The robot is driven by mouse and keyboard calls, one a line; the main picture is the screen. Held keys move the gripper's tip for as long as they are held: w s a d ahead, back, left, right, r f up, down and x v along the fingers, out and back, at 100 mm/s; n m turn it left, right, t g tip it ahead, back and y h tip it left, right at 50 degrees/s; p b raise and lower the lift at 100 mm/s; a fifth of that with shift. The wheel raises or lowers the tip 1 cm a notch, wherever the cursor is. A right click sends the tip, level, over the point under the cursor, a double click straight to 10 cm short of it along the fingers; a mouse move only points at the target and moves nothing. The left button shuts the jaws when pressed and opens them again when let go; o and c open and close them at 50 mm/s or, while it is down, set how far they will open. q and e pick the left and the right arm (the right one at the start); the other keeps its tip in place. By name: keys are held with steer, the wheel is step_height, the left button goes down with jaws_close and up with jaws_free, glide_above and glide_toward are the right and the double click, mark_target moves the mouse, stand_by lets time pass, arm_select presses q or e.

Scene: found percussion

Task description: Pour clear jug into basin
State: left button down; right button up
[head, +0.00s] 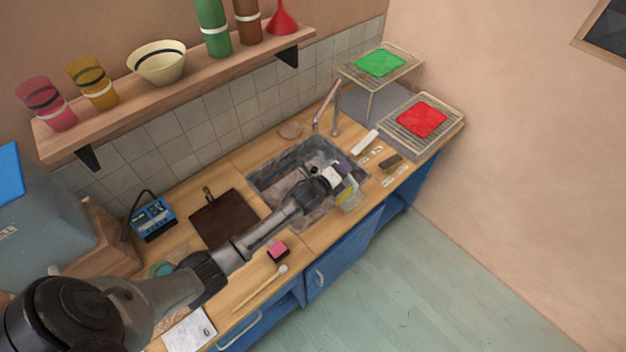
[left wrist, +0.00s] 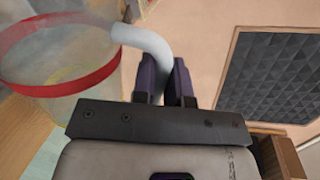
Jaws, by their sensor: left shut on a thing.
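The clear jug (head: 351,197) is in my left gripper (head: 338,183) at the near right side of the basin (head: 265,183), which is sunk into the counter. A yellowish patch shows on the jug. In the left wrist view the jug (left wrist: 50,62) is see-through with a red band, and its pale curved handle (left wrist: 145,40) runs between the fingers of my left gripper (left wrist: 165,80). The forearm and hand hide part of the basin. I cannot tell the jug's exact tilt or whether its mouth is over the basin. My right gripper is not in view.
A tap (head: 334,118) stands behind the basin. Wire racks with a green cloth (head: 380,63) and a red cloth (head: 421,119) are at the right. A brown board (head: 225,214) lies left of the basin. A pink-topped block (head: 278,250) and a spoon (head: 262,288) are near the front edge.

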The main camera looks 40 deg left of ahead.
mark_target(355, 182)
arm_select(q)
steer(key=shift+a, duration=0.25)
steer(key=d, duration=0.1)
steer(key=d+m+b, duration=0.1)
steer(key=m, duration=0.1)
steer(key=shift+d+r+y+b, duration=0.25)
steer(key=shift+d+y+b, duration=0.05)
steer(key=shift+d+b, duration=0.1)
steer(key=shift+d+r+m, duration=0.25)
steer(key=shift+d+m, duration=0.05)
steer(key=shift+m, duration=0.2)
steer(key=shift+d+f+m+t+y+b, duration=0.3)
steer(key=shift+d+m+b, duration=0.15)
steer(key=shift+m, duration=0.15)
steer(key=shift+d+f+m+b, duration=0.4)
steer(key=shift+d+m+b, duration=0.05)
steer(key=shift+d+m, duration=0.25)
steer(key=d+f+m+t+y+b, duration=0.1)
steer(key=d+f+m+b, duration=0.4)
steer(key=d+m+b, duration=0.1)
steer(key=shift+f+m, duration=0.15)
steer(key=shift+m, duration=0.35)
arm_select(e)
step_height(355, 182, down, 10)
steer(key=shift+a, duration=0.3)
arm_select(q)
steer(key=shift+s+d, duration=0.1)
steer(key=shift+d, duration=0.05)
